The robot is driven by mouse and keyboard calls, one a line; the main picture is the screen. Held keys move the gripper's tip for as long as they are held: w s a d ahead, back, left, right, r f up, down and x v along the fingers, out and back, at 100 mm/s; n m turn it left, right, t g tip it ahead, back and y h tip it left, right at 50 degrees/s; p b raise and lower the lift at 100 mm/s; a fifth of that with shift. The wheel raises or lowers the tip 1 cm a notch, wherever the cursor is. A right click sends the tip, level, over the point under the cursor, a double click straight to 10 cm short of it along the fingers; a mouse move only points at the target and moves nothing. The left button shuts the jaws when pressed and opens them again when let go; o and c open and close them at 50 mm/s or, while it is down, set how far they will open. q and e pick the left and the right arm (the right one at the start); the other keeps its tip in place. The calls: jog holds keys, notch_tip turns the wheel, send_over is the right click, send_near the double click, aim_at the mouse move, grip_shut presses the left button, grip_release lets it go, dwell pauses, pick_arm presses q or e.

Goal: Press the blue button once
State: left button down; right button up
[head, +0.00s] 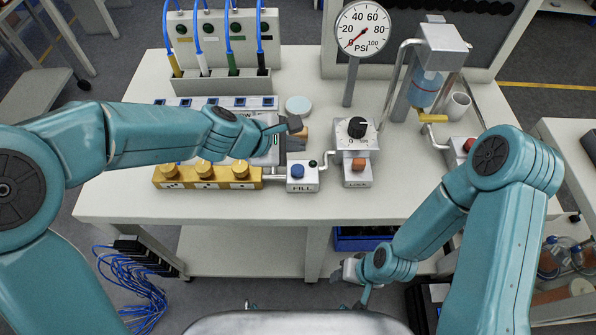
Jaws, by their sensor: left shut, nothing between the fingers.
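The blue button (297,171) sits on top of a small white box (303,186) marked FILL, near the front edge of the table. My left gripper (293,124) is shut and empty. In the picture it shows above and slightly left of the button, apart from it. The button is in plain view and nothing covers it. My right gripper (357,278) hangs low in front of the table, well away from the button. Its fingers are too small and partly hidden to judge.
A box with an orange button (358,164), marked LOCK, stands right of FILL beneath a black dial (356,128). A gold manifold (207,177) with several knobs lies to the left. A pressure gauge (362,29) stands behind. The table's front right (410,200) is clear.

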aim_at(295, 171)
pick_arm(q)
notch_tip(295, 171, down, 6)
jog(key=b, duration=0.4)
jog(key=shift+r, duration=0.15)
pick_arm(e)
notch_tip(295, 171, down, 6)
jog(key=shift+r, duration=0.2)
pick_arm(q)
jog(key=shift+b, duration=0.3)
dwell(0.8)
jog(key=shift+f+b, duration=0.4)
pick_arm(e)
jog(key=shift+f, duration=0.4)
pick_arm(q)
jog(key=shift+f+b, duration=0.5)
jog(key=shift+b, duration=0.05)
pick_arm(e)
jog(key=shift+f, duration=0.55)
pick_arm(q)
jog(key=shift+r, duration=0.15)
pick_arm(e)
jog(key=shift+r, duration=0.15)
pick_arm(q)
jog(key=shift+r+p, duration=0.8)
jog(key=shift+p, duration=0.15)
pick_arm(e)
jog(key=shift+r, duration=0.8)
